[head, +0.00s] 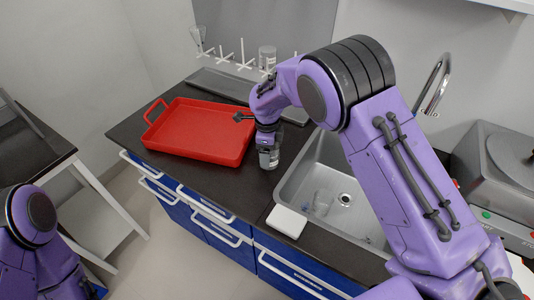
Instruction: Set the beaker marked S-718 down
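My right arm reaches in from the right over the sink's left side. Its gripper (267,138) points down at the dark counter (232,178), just right of the red tray. A small clear glass beaker (269,159) with a pale label is at its fingertips, upright, at or just above the counter; I cannot tell whether it touches. The label is too small to read. The fingers appear closed around the beaker's upper part, which they partly hide. My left arm shows at the lower left, with its gripper out of view.
The red tray (198,132) looks empty. Behind it stands a white drying rack (242,62) with glassware. The sink (300,178) holds clear glassware (320,204), with a white block (286,222) on its front edge. A grey machine (500,165) stands at right.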

